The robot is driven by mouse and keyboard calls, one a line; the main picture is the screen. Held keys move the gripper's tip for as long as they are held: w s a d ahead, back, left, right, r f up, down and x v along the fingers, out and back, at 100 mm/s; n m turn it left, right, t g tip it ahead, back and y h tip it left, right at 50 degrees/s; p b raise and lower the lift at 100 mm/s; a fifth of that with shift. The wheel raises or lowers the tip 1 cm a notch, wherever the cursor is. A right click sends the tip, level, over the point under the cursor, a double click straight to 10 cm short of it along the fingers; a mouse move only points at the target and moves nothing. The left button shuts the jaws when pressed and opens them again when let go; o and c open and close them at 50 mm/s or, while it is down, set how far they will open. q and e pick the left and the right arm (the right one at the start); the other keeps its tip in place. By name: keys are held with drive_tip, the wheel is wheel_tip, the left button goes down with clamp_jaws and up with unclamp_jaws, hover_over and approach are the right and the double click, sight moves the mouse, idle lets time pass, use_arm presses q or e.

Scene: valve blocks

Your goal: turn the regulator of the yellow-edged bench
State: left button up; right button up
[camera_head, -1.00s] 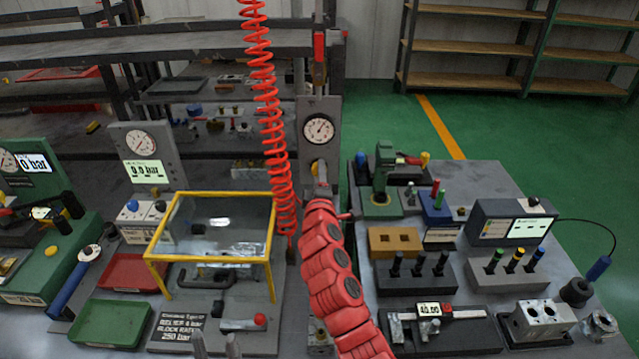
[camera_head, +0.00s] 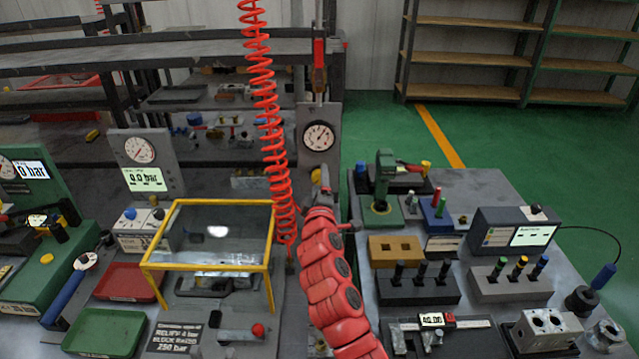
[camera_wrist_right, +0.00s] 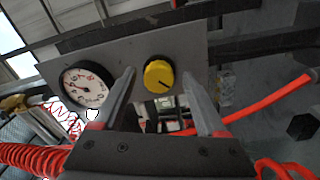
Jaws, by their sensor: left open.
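The regulator is a yellow knob (camera_head: 316,176) with a dark pointer mark, low on a grey upright panel under a round gauge (camera_head: 318,136). In the right wrist view the knob (camera_wrist_right: 159,75) faces me, beside the gauge (camera_wrist_right: 86,88). My right gripper (camera_head: 323,188) is in front of the panel, its red arm coming up from the bottom and partly hiding the knob. In the wrist view its two fingers are apart, one on each side of the knob in the picture. Contact cannot be made out. My left gripper is not seen.
A red coiled hose (camera_head: 265,110) hangs just left of the panel. A yellow-framed clear guard (camera_head: 212,268) stands left of my right arm. A second bench on the right holds a green press (camera_head: 384,190) and a caliper (camera_head: 455,323).

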drive_tip(key=shift+s, duration=0.1)
drive_tip(key=s+b, duration=0.3)
drive_tip(key=s, duration=1.4)
drive_tip(key=shift+f, duration=0.2)
drive_tip(key=shift+s, duration=0.1)
